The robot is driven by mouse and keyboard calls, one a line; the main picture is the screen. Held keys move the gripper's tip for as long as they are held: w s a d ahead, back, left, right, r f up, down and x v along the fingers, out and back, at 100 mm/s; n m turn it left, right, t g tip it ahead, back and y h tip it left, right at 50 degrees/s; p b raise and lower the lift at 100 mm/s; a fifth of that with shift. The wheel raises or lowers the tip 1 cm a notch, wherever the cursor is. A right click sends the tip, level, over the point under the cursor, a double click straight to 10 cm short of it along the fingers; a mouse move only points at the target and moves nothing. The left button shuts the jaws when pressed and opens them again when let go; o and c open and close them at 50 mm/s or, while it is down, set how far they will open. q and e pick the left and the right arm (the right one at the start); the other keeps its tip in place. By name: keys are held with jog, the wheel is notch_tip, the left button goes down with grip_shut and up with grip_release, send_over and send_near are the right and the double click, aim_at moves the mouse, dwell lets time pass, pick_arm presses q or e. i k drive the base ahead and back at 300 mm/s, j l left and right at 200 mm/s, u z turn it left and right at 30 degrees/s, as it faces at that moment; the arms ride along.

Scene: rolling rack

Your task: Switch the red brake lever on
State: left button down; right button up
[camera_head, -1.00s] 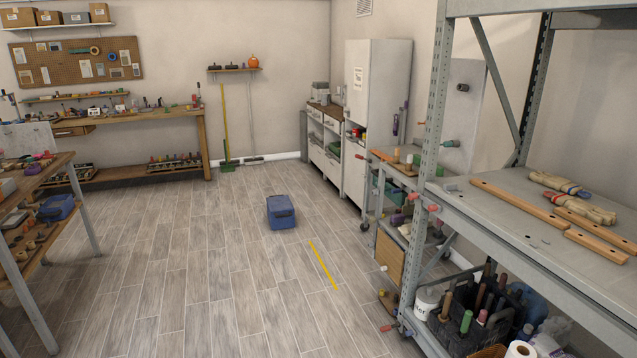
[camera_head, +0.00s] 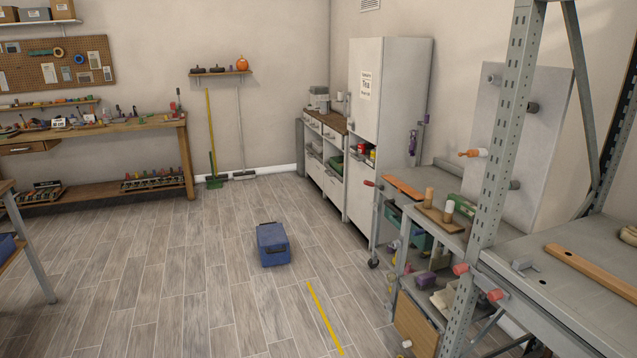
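Neither of my grippers is in view. I cannot tell which part is the red brake lever. Candidates are two pinkish-red ends on the grey metal rack's upright at right, an upper one (camera_head: 460,268) and a lower one (camera_head: 495,295). A small dark-red handle (camera_head: 372,184) sticks out at the left end of a work surface behind the upright. The lower part of the grey rack (camera_head: 487,220) is cut off by the bottom edge.
A blue box (camera_head: 272,244) stands on the wood-plank floor, with a yellow strip (camera_head: 325,318) in front of it. A white cabinet (camera_head: 395,120) stands at the back. A workbench (camera_head: 100,128) lines the left wall. Floor between is mostly clear.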

aim_at(368, 182)
jog(key=i, duration=1.75)
jog(key=i+z, duration=0.15)
jog(key=i, duration=0.3)
jog(key=i+j+z, duration=0.15)
jog(key=i, duration=0.25)
jog(key=i+j+z, duration=0.1)
jog(key=i, duration=0.35)
jog(key=i+j+z, duration=0.15)
jog(key=i, duration=0.25)
jog(key=i+j+z, duration=0.25)
jog(key=i+z, duration=0.15)
jog(key=i+j+z, duration=0.6)
jog(key=j+z, duration=0.25)
